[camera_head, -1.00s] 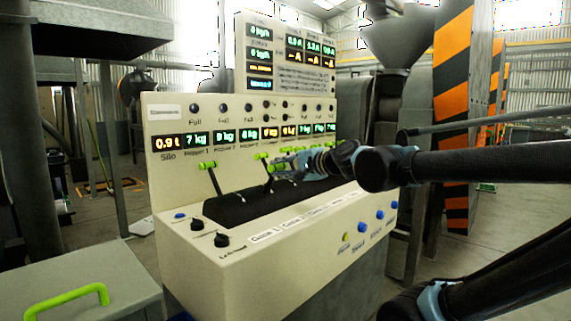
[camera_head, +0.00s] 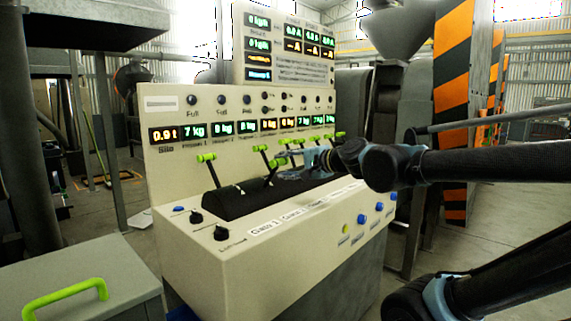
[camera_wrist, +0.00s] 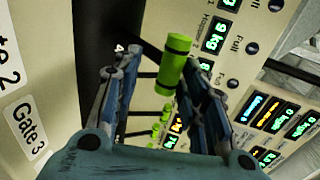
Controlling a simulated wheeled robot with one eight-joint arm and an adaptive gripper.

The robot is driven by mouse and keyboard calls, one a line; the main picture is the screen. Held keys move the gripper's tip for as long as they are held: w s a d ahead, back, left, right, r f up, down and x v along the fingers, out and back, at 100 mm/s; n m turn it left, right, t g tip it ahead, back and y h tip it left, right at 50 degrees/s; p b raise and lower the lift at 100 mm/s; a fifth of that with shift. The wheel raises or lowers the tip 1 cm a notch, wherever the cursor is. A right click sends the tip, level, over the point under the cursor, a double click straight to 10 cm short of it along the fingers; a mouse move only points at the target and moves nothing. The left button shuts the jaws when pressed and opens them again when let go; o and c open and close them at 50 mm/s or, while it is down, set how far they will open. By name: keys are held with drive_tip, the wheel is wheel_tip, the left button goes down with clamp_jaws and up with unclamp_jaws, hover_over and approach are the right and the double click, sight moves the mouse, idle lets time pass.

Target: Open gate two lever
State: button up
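A row of levers with green handles stands on the cream control panel (camera_head: 240,255). The leftmost lever (camera_head: 206,157) stands clear of my gripper. A second green handle (camera_head: 262,148) and a third (camera_head: 278,162) are close to my gripper (camera_head: 288,172), which reaches in from the right. In the wrist view, my gripper (camera_wrist: 160,65) is open, with its two blue-grey fingers apart. A green handle with dark bands (camera_wrist: 173,65) shows between them; contact cannot be told. The "Gate 2" label (camera_wrist: 8,62) and "Gate 3" label (camera_wrist: 28,132) lie to the left. Which gate this handle serves is unclear.
More green handles (camera_wrist: 160,125) lie beyond in the wrist view. Lit weight displays (camera_head: 220,128) line the upright panel behind the levers. Knobs (camera_head: 220,232) and blue buttons (camera_head: 363,219) sit on the front. A grey box with a green handle (camera_head: 65,292) stands at lower left.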

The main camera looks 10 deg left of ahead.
drive_tip(key=shift+s+a+r, duration=0.15)
drive_tip(key=shift+r, duration=0.05)
drive_tip(key=v, duration=0.7)
drive_tip(key=shift+d, duration=0.25)
idle(0.4)
drive_tip(key=s+d+f+n+g+h, duration=0.1)
drive_tip(key=d+f+n+g+h, duration=0.3)
drive_tip(key=d+f, duration=0.7)
drive_tip(key=s+d+f+n+h, duration=0.15)
drive_tip(key=d+f+h, duration=0.5)
drive_tip(key=f, duration=0.75)
drive_tip(key=s+d+f+g+h, duration=0.1)
drive_tip(key=s+d+f, duration=0.1)
drive_tip(key=d, duration=0.3)
drive_tip(key=s+d+f+n+g+h, duration=0.1)
drive_tip(key=s+d+f, duration=0.2)
drive_tip(key=d, duration=0.2)
drive_tip(key=shift+d+f, duration=0.25)
drive_tip(key=shift+d, duration=0.05)
